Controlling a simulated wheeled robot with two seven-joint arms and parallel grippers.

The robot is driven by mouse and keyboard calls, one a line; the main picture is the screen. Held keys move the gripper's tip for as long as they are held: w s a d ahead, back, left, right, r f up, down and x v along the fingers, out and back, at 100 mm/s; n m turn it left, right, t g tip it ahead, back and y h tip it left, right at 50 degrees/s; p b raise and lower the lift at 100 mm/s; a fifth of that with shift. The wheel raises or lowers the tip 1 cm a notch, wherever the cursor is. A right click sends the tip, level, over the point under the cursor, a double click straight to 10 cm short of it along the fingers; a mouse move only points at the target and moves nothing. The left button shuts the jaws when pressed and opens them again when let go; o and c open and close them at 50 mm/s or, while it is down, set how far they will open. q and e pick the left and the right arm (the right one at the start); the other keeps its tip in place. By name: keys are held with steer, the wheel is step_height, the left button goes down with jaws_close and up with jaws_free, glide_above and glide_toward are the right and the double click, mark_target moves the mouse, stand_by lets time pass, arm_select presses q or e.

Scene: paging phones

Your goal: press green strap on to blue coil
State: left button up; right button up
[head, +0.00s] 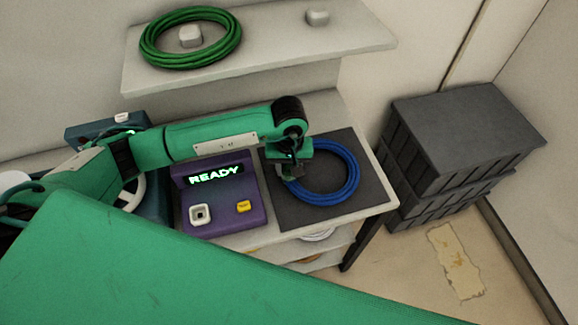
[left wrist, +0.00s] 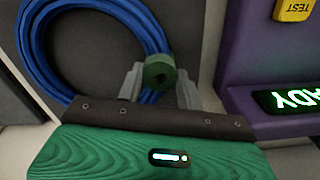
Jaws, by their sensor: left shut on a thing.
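The blue coil (head: 337,190) lies on a dark mat (head: 288,213) on the table. It also shows at the upper left of the left wrist view (left wrist: 38,55). My left gripper (left wrist: 160,80) is over the left side of the coil. It is shut on a small green piece (left wrist: 158,72), which looks like the green strap. The strap is at the coil's edge in the wrist view; I cannot tell whether it touches the coil or goes around it. In the head view the gripper (head: 291,172) largely hides the strap. My right gripper is not in view.
A purple box (head: 222,213) with a lit READY display and a yellow button (head: 243,206) stands just left of the mat. A green coil (head: 149,48) lies on the shelf (head: 270,50) behind. Black stacked crates (head: 455,140) stand at the right.

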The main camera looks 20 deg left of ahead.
mark_target(289, 170)
arm_select(q)
steer(key=shift+f, duration=0.1)
steer(key=o, duration=1.5)
steer(key=shift+r+p, duration=0.45)
steer(key=shift+r, duration=0.9)
steer(key=shift+r+p, duration=0.55)
steer(key=shift+r, duration=1.65)
